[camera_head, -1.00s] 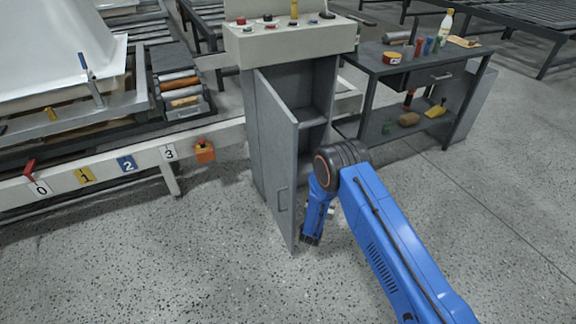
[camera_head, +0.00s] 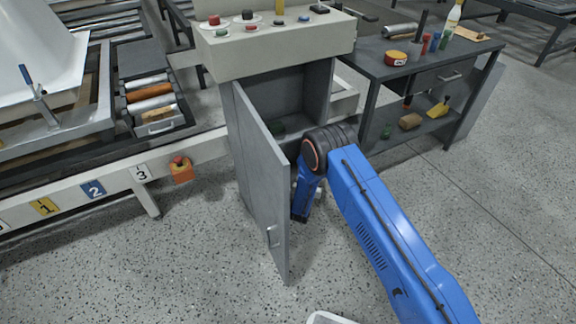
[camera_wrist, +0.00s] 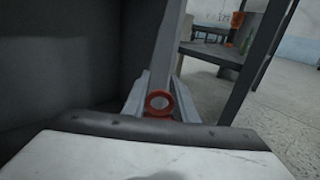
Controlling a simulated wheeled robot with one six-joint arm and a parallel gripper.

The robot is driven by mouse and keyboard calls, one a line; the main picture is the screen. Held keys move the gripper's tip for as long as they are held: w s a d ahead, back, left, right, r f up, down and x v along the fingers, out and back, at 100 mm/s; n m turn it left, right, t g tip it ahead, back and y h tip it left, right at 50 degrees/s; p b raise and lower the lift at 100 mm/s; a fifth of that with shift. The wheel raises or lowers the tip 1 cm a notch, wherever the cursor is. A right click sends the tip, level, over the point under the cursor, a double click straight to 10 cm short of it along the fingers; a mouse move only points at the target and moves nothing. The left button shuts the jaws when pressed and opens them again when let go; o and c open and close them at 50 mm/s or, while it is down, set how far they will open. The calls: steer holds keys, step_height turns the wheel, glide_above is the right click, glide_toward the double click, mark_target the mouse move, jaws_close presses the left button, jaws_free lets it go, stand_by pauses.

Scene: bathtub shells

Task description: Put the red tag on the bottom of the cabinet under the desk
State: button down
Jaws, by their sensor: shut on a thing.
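The red tag (camera_wrist: 158,103) shows as a red ring between the grey fingers of my gripper (camera_wrist: 160,95) in the wrist view; the gripper is shut on it. The grey cabinet (camera_head: 243,155) stands under the control desk (camera_head: 275,50) in the head view. Its door (camera_head: 262,180) is open toward me. My wrist is just right of the door, in front of the opening; the fingers are hidden there. A dark wall fills the left of the wrist view.
A workbench (camera_head: 425,58) with bottles, a red-yellow roll (camera_head: 396,58) and a lower shelf stands right of the cabinet. A roller conveyor (camera_head: 150,100) and a rail with numbered plates are at left, with an orange box (camera_head: 181,170).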

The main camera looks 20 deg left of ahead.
steer(key=w+a, duration=1.1)
steer(key=a, duration=0.2)
steer(key=shift+f, duration=3.1)
steer(key=shift+w+a+f, duration=0.15)
steer(key=shift+f, duration=0.25)
steer(key=shift+f, duration=0.15)
steer(key=c, duration=1.4)
jaws_free()
steer(key=shift+c, duration=0.2)
steer(key=s, duration=0.7)
steer(key=shift+s+d, duration=0.25)
steer(key=shift+d, duration=0.1)
